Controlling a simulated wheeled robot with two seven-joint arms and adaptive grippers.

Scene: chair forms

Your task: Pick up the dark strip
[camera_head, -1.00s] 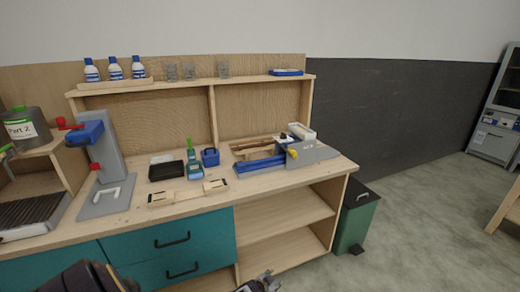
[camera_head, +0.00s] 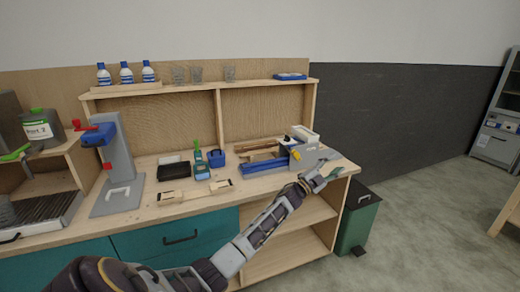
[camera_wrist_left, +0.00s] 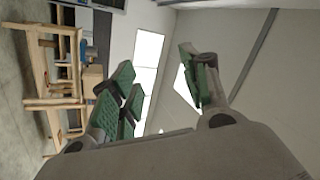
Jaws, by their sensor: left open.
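A dark brown strip (camera_head: 255,146) lies along the back of the blue and wooden fixture (camera_head: 264,167) on the workbench. It is small in the head view, so its exact shape is hard to tell. My left gripper (camera_head: 327,174) is at the bench's right front corner, to the right of and nearer than the strip. It is open, with nothing between its green finger pads in the left wrist view (camera_wrist_left: 160,82). The strip does not show in that wrist view. My right gripper is not in view.
A grey block with a yellow part (camera_head: 305,153) stands between the left gripper and the strip. A black tray (camera_head: 173,170), a green bottle (camera_head: 200,165) and a wooden bar (camera_head: 195,192) are left of the fixture. A shelf (camera_head: 200,86) runs above. A green bin (camera_head: 358,220) stands at right.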

